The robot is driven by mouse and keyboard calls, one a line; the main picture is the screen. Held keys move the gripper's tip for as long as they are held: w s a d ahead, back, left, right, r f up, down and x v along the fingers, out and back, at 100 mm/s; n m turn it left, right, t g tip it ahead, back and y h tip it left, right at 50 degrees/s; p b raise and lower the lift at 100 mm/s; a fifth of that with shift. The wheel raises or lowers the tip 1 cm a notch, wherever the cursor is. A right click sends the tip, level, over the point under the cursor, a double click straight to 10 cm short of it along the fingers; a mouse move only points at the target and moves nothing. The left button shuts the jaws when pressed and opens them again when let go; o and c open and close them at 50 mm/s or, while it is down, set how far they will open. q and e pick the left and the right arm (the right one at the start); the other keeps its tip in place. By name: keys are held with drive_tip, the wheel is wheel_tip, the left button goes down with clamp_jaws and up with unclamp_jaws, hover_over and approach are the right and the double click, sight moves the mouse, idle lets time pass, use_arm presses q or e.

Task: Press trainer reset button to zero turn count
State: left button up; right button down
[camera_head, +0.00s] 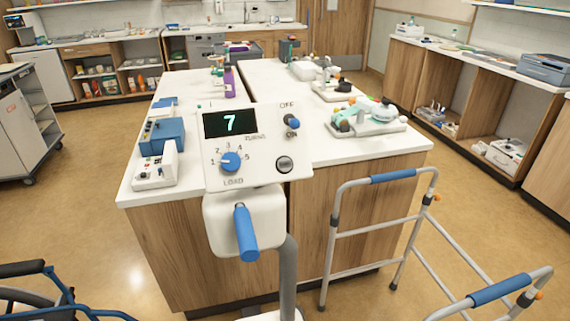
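The trainer (259,133) stands in front of me, with a slightly tilted white panel. Its dark display (230,122) reads 7 in pale digits, with a TURNS label below it. A round grey button (284,164) with a dark rim sits at the panel's lower right; I see no readable label on it. A blue load dial (230,161) is at the lower left, with numbers around it. A blue-tipped toggle switch (292,123) sits between OFF and ON labels. A blue crank handle (246,233) sticks out below the panel. Neither of my grippers is in view.
A white-topped island (390,147) stands behind the trainer, with several devices on it. A walker frame (392,178) with blue grips stands close at the right. Part of a wheelchair (45,290) shows at the lower left. Open floor (85,190) lies left of the island.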

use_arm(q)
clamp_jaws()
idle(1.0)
